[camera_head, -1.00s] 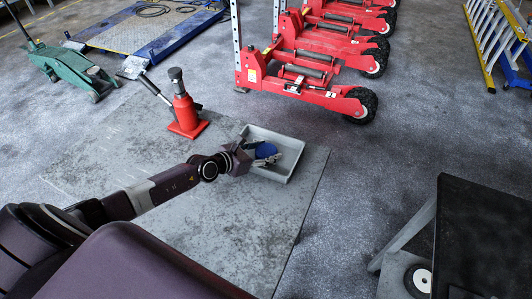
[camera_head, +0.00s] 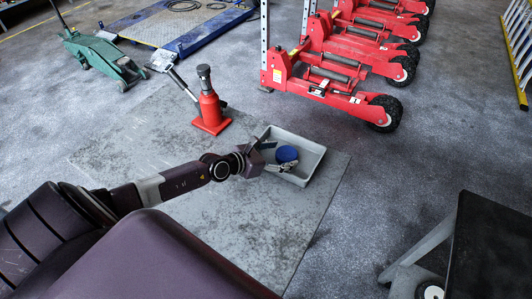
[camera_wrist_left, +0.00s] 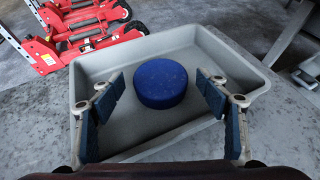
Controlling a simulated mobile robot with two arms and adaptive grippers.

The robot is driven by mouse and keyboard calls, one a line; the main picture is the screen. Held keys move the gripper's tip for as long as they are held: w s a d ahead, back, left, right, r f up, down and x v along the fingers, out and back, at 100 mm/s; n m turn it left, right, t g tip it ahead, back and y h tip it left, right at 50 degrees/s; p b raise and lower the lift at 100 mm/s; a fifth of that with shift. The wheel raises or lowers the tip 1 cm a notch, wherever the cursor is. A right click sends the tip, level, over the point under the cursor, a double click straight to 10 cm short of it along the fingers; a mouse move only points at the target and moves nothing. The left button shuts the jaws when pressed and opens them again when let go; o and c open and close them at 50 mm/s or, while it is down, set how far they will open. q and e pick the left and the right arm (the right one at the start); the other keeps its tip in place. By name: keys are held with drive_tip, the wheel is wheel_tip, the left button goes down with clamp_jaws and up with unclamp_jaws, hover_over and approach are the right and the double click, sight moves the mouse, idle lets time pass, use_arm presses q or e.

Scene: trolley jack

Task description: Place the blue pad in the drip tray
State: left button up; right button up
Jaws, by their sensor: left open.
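The blue pad (camera_wrist_left: 160,83) is a short round puck that lies flat on the floor of the drip tray, near its middle; the head view shows it there too (camera_head: 287,154). The drip tray (camera_wrist_left: 233,40) is a shallow grey rectangular tray on the floor plate, also in the head view (camera_head: 315,150). My left gripper (camera_wrist_left: 160,92) is open over the tray, with one finger on each side of the pad and a clear gap to both. In the head view my left gripper (camera_head: 276,157) reaches in at the tray's left side. My right gripper is not in view.
A red bottle jack (camera_head: 209,105) stands on the grey floor plate (camera_head: 250,225) left of the tray. Red wheeled jacks (camera_head: 335,85) stand behind it. A green trolley jack (camera_head: 105,58) is at the far left. A black-topped stand (camera_head: 490,245) is at the right.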

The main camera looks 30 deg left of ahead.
use_arm(q)
drive_tip(key=p+v, duration=0.1)
drive_tip(key=v, duration=0.8)
drive_tip(key=shift+r, duration=0.1)
